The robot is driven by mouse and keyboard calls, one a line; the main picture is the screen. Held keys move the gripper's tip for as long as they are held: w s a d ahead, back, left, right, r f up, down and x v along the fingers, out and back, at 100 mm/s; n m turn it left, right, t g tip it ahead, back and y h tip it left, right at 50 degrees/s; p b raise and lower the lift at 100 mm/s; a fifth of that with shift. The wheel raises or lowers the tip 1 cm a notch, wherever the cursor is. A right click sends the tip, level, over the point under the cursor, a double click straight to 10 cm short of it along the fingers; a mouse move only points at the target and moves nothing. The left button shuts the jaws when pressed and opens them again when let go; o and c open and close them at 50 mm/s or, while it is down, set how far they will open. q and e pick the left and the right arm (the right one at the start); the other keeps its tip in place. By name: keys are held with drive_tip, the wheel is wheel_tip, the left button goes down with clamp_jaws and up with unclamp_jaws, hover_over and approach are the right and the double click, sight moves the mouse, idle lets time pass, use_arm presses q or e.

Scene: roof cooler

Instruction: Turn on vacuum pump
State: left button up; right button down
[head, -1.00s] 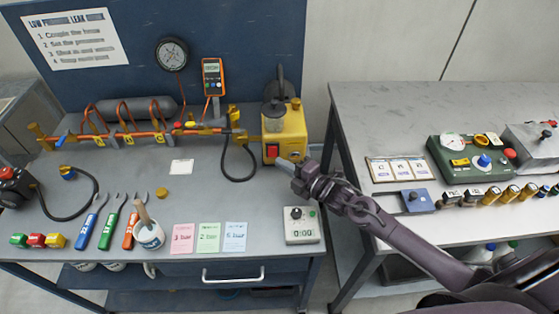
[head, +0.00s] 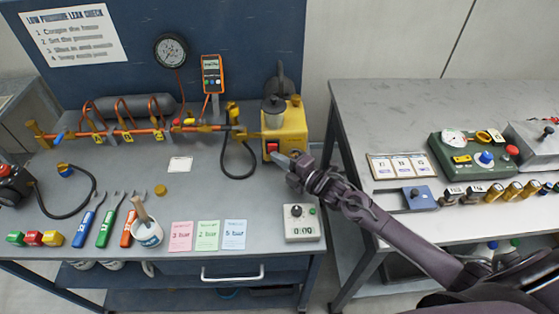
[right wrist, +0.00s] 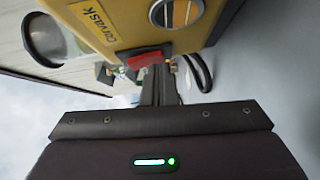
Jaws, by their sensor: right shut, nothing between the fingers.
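The vacuum pump (head: 291,124) is a yellow box with a dark round top, standing at the right rear of the grey bench. A red rocker switch (head: 272,146) is on its front face. My right gripper (head: 279,158) is shut and empty, its tips just below and in front of the switch. In the right wrist view the pump (right wrist: 130,22) fills the top, and the red switch (right wrist: 146,60) shows right at the ends of the shut fingers (right wrist: 158,78). I cannot tell whether the tips touch it. My left gripper is not in view.
A black hose (head: 238,160) hangs left of the pump. A timer box (head: 302,224) lies in front of it, beneath my right arm's side. Coloured cards (head: 208,236), a white cup (head: 147,234) and wrenches lie further left. A second bench (head: 400,110) stands on the right.

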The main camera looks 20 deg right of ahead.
drive_tip(key=b+v, duration=0.1)
drive_tip(key=v, duration=0.7)
drive_tip(key=shift+w, duration=0.1)
